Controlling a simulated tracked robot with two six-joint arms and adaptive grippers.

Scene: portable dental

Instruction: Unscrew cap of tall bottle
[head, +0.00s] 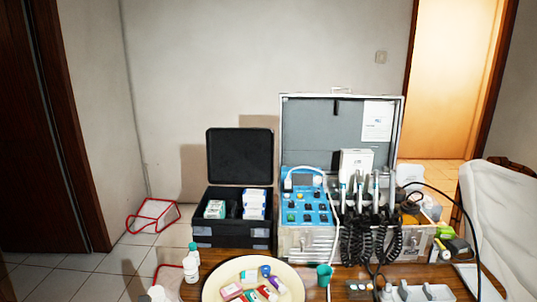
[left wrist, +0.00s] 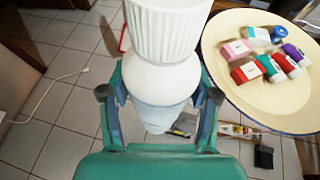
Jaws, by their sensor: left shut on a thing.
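In the left wrist view a white bottle (left wrist: 163,83) with rounded shoulders stands close to the camera. Its white ribbed cap (left wrist: 168,30) is on top and runs out of the upper edge. My left gripper (left wrist: 158,95) has its teal fingers on both sides of the bottle body, below the cap, and is shut on it. The bottle's base is hard to make out. My right gripper is in neither view.
A cream plate (left wrist: 225,75) with several small coloured boxes lies to the right of the bottle. Behind it in the head view stand an open black case (head: 232,238) and an open dental unit case (head: 305,243). A green cup (head: 324,275) stands beside the plate.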

